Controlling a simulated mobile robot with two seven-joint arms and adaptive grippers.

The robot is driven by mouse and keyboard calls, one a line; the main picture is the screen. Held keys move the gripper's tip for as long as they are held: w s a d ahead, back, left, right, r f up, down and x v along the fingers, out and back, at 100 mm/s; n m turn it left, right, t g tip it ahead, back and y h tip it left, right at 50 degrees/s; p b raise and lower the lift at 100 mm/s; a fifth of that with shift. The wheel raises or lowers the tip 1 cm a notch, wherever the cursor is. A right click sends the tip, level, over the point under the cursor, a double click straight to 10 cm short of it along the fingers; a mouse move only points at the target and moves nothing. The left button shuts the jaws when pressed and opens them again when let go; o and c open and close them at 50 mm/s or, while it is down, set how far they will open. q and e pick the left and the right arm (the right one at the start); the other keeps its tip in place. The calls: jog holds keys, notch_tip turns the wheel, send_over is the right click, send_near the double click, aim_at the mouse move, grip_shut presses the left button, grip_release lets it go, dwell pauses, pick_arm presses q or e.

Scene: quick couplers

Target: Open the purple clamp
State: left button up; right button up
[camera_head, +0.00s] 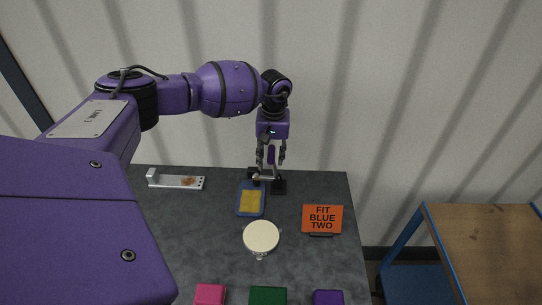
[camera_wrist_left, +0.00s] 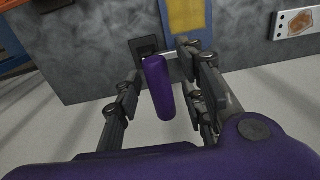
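The purple clamp shows its purple handle (camera_head: 271,154) standing up above a dark base (camera_head: 279,187) at the back of the grey table. In the left wrist view the handle (camera_wrist_left: 158,88) appears as a rounded purple bar, with part of the dark base (camera_wrist_left: 146,46) and a metal piece beyond it. My left gripper (camera_head: 270,161) points down over the clamp. Its fingers are open, one on each side of the handle, and gaps show between handle and fingers in the wrist view (camera_wrist_left: 165,72). My right gripper is not in view.
A blue plate with a yellow centre (camera_head: 251,201) lies close to the clamp. An orange sign (camera_head: 322,218) reads "FIT BLUE TWO". A cream disc (camera_head: 261,236), a metal bracket (camera_head: 176,181) and pink (camera_head: 210,294), green (camera_head: 267,295) and purple (camera_head: 328,297) blocks are around.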

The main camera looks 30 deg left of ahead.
pick_arm(q)
grip_shut()
